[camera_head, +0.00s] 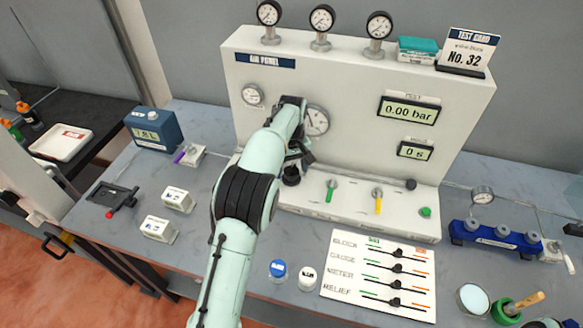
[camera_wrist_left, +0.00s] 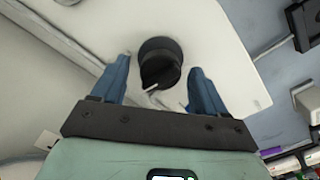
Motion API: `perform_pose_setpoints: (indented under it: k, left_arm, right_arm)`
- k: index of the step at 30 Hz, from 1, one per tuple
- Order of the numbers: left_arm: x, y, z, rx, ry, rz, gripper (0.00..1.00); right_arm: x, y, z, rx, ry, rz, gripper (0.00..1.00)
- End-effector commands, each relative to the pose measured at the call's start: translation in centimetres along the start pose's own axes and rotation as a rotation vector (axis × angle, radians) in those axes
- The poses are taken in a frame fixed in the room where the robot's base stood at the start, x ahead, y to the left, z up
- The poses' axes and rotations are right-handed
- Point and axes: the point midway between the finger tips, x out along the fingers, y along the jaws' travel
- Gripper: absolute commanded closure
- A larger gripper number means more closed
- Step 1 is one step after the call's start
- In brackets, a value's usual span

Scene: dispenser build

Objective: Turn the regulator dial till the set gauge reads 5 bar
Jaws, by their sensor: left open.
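The black regulator dial (camera_head: 290,178) sits low on the white air panel (camera_head: 350,72), partly behind my left arm. In the left wrist view the dial (camera_wrist_left: 159,64) lies between the two blue fingers, with a white pointer mark toward the lower left. My left gripper (camera_head: 299,158) is open around the dial, with a visible gap on each side. A large round gauge (camera_head: 317,121) is partly covered by my arm, and a smaller gauge (camera_head: 252,95) is at its left. Their readings are too small to tell, as is which one is the set gauge. My right gripper is out of view.
Green (camera_head: 331,190) and yellow (camera_head: 378,201) levers stand right of the dial. A display (camera_head: 409,111) reads 0.00 bar. Three gauges top the panel. A slider card (camera_head: 378,277) and two capped jars (camera_head: 278,269) lie in front; a blue manifold (camera_head: 495,239) stands right.

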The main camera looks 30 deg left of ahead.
Motion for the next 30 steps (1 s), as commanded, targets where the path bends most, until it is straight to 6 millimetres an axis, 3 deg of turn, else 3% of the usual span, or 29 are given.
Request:
perform_pose_setpoints:
  k: [6, 11, 12, 17, 24, 30]
  left_arm:
    - [0.0, 0.0, 0.0, -0.001, 0.000, 0.000, 0.27]
    - [0.0, 0.0, 0.0, -0.001, 0.000, 0.000, 0.79]
    - [0.0, 0.0, 0.0, -0.001, 0.000, 0.000, 0.83]
    - [-0.1, 0.0, -0.1, 0.033, 0.000, 0.000, 0.83]
    - [-0.3, 0.0, -0.1, 0.306, -0.002, 0.001, 0.83]
    - [-0.1, 0.0, -0.1, 0.413, 0.000, 0.000, 0.83]
  right_arm:
    - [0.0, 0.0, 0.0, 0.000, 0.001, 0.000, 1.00]
    - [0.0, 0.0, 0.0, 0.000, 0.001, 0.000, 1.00]
    - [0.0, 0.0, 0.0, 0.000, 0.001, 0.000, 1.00]
    - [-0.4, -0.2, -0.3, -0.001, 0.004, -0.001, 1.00]
    - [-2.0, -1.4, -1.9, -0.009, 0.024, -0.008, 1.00]
    - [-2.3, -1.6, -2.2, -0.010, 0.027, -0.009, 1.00]
